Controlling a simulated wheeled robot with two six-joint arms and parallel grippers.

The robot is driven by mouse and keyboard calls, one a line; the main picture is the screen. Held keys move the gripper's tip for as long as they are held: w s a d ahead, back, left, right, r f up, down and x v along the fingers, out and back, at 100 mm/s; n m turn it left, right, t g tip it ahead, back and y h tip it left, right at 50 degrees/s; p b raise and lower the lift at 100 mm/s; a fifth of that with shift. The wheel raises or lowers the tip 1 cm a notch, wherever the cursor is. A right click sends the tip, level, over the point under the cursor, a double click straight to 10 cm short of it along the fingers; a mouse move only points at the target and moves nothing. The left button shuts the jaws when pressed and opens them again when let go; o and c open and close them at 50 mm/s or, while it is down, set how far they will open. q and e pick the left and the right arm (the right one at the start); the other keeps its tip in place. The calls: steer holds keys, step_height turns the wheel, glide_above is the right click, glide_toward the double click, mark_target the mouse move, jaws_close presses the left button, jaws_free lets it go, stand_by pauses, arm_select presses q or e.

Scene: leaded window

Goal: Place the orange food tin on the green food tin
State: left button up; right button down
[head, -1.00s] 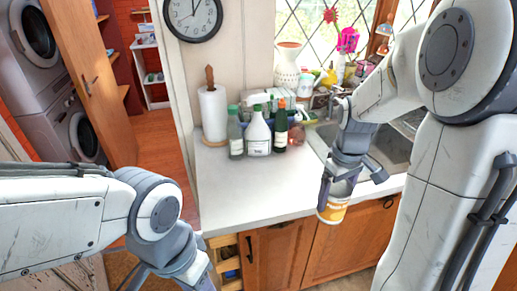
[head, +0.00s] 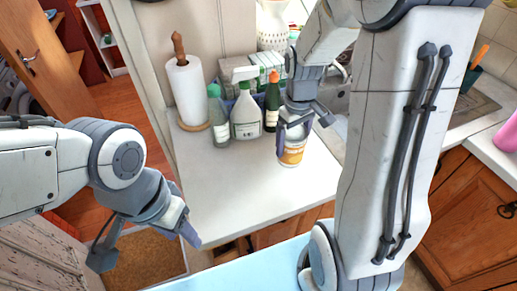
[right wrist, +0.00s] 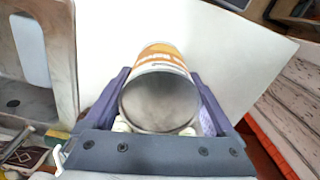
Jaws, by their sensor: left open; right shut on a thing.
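The orange food tin (head: 292,152), with an orange and white label, is between the fingers of my right gripper (head: 297,130) in the head view. It appears over the white worktop; I cannot tell whether it touches it. In the right wrist view the shut fingers flank the tin (right wrist: 160,100), and its round grey end faces the camera. My left gripper (head: 147,246) is open and empty at the lower left, in front of the worktop. I cannot make out a green food tin in either current view.
A paper towel roll (head: 187,92), a green-capped bottle (head: 218,115), a white spray bottle (head: 246,118) and a dark bottle (head: 272,102) stand behind the tin. The worktop (head: 235,190) is clear in front. A light blue surface (head: 235,268) lies at the bottom.

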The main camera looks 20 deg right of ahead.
steer(key=w+a+f, duration=0.1)
steer(key=a+f, duration=0.1)
steer(key=w+a+f+p, duration=0.1)
steer(key=a+f, duration=0.1)
steer(key=f, duration=0.1)
steer(key=w+a+f+p, duration=0.1)
steer(key=a+f, duration=0.1)
steer(key=f, duration=0.1)
steer(key=shift+w+a, duration=0.2)
steer(key=shift+w, duration=0.2)
steer(key=shift+f, duration=0.2)
steer(key=shift+f, duration=0.15)
jaws_free()
